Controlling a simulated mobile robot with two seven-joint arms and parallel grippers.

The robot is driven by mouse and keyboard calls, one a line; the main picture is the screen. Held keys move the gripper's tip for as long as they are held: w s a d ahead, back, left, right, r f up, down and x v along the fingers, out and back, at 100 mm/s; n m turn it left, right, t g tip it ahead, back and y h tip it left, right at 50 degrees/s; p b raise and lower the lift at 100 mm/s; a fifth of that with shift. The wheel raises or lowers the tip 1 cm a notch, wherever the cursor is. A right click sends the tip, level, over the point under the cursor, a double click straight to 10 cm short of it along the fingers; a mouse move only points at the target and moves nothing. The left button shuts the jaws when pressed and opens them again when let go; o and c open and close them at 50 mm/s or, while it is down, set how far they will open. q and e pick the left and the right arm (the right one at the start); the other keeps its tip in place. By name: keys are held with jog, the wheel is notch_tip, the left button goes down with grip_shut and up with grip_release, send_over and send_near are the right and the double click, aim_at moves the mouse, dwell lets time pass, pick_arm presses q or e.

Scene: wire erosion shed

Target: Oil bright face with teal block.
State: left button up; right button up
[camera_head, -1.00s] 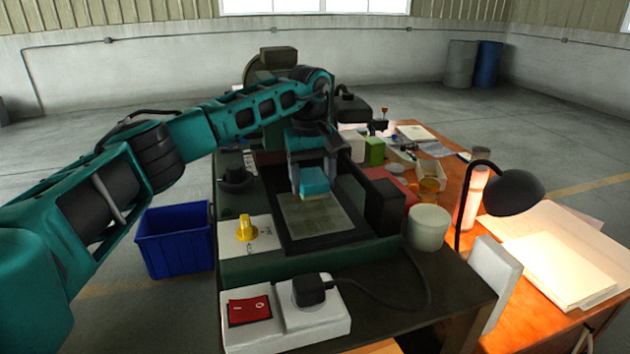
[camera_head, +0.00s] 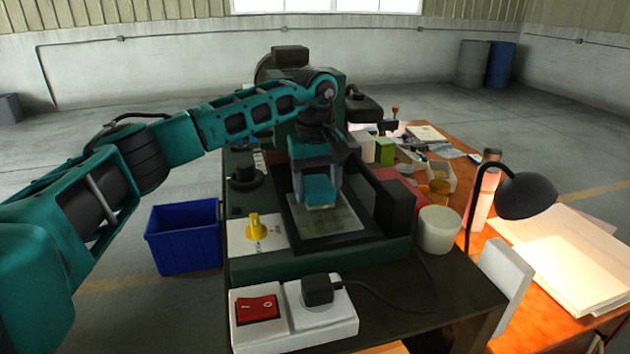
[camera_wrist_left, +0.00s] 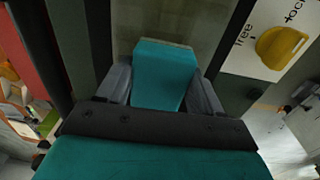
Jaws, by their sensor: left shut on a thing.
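The teal block (camera_head: 320,190) is between the fingers of my left gripper (camera_head: 318,180), which is shut on it. The block has a pale layer along its lower edge. It is over the bright face (camera_head: 338,224), a flat grey-green plate framed in black on the machine. In the left wrist view the block (camera_wrist_left: 163,75) sits between both fingers, with the plate (camera_wrist_left: 155,18) beyond it. I cannot tell whether the block touches the plate. The part of the plate under the block is hidden. My right gripper is not in view.
A yellow knob (camera_head: 256,228) on a white panel stands left of the plate. A black block (camera_head: 396,204) and a pale round jar (camera_head: 438,230) stand to its right. A red switch (camera_head: 258,308) is in front. A blue bin (camera_head: 183,238) is at left, a black lamp (camera_head: 522,195) at right.

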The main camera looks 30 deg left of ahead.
aim_at(305, 178)
pick_arm(q)
jog(key=shift+s+d+f, duration=0.1)
jog(key=shift+s+d, duration=1.65)
jog(key=shift+d, duration=0.25)
jog(key=shift+s+d, duration=1.9)
jog(key=shift+d, duration=0.25)
jog(key=shift+s+a+b, duration=0.4)
jog(key=shift+s+a, duration=0.25)
jog(key=shift+w+a, duration=1.4)
jog(key=shift+a, duration=0.15)
jog(key=shift+w+a, duration=1.35)
jog(key=shift+a, duration=0.15)
jog(key=shift+w+a+p, duration=0.4)
jog(key=shift+w+a, duration=1.6)
jog(key=shift+a, duration=0.35)
